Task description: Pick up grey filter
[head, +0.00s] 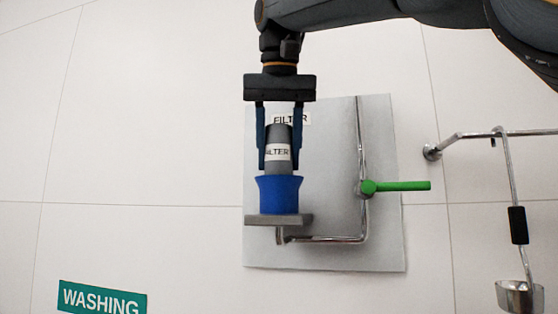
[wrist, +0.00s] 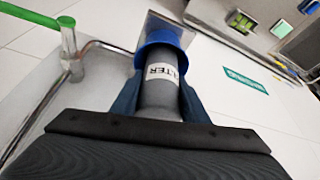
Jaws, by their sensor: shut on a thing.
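The grey filter (head: 278,163) is an upright cylinder with a white FILTER label, seated in or on a blue flared cup (head: 279,195). My gripper (head: 279,160) comes down from above and is shut on the filter, one finger on each side. In the wrist view, the grey filter (wrist: 160,92) sits between the dark fingers, with the blue cup (wrist: 162,45) at its far end. I cannot tell how deep the filter's lower end sits inside the cup.
The cup stands on a small grey shelf (head: 300,219) on a wall panel (head: 330,252). A chrome pipe (head: 325,239) with a green lever (head: 405,186) is right of it. A metal rail with a hanging ladle (head: 517,295) is farther right. A WASHING sign (head: 102,298) is lower left.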

